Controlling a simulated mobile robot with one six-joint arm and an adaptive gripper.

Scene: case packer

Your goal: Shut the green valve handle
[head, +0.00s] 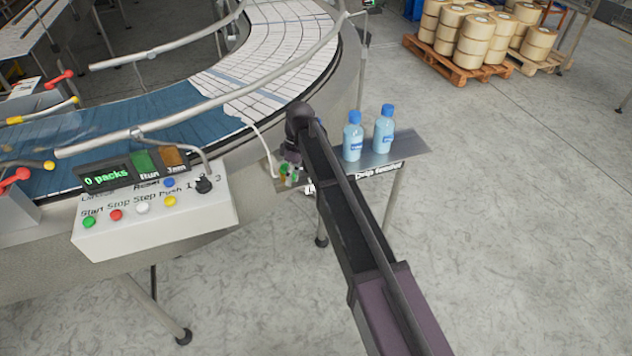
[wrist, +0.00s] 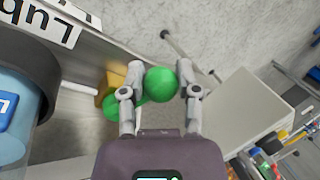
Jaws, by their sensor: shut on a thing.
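The green valve handle shows in the wrist view as a round green knob (wrist: 161,84) between the two fingertips of my gripper (wrist: 162,78). My gripper is shut on this knob. Another green part of the handle lies lower left, beside the left finger, next to a brass-yellow valve body (wrist: 113,80). In the head view the green handle (head: 294,178) is small, at the left end of a metal shelf. My arm hides much of the gripper there.
Two light-blue bottles (head: 353,140) (head: 384,132) with blue caps stand on the metal shelf (head: 408,146), right of my arm. A control box (head: 150,222) with coloured buttons stands left, beside the curved conveyor (head: 275,50). A pallet of rolls is far off. The floor at right is clear.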

